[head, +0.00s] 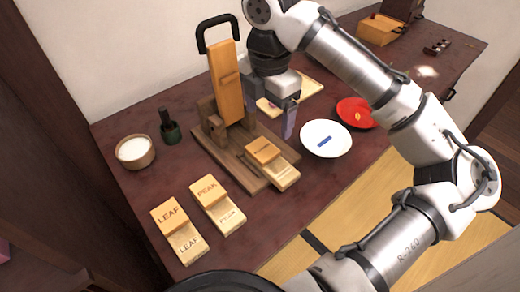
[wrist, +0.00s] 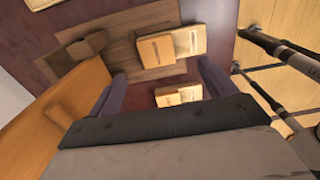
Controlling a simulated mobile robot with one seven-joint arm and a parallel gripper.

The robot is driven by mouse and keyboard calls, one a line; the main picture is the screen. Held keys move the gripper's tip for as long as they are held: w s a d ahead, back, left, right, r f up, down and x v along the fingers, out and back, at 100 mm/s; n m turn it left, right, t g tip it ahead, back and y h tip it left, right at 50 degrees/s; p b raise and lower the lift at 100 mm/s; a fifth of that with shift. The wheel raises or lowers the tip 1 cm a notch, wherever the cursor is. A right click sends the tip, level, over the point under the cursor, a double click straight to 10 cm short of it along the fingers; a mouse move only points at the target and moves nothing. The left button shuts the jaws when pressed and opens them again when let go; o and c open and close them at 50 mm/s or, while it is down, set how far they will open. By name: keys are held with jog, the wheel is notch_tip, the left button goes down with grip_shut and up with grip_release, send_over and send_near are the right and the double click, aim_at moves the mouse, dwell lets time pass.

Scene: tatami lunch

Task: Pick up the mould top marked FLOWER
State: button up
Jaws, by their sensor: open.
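A two-piece wooden mould lies on the base of the wooden press, its darker top (head: 263,151) overlapping a paler lower piece (head: 285,177). Its lettering is too small to read, so I cannot confirm FLOWER. In the wrist view, the top (wrist: 156,49) and the paler piece (wrist: 189,40) show beyond my fingertips. My gripper (head: 287,118) is open and empty, above and behind the press base, to the right of its lever. In the wrist view, my gripper (wrist: 165,78) has its fingers wide apart, with a mould (wrist: 178,95) visible below between them.
The press lever (head: 228,85) stands upright close to my gripper.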

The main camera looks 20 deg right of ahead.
aim_at(264, 148)
notch_tip(264, 148, down, 4)
jog(key=shift+r, duration=0.1)
jog(key=f, duration=0.5)
jog(key=shift+w+a+f+b, duration=0.3)
jog(key=shift+f+b, duration=0.05)
jog(key=c, duration=1.1)
jog(key=shift+c, duration=0.2)
jog(key=shift+r, duration=0.15)
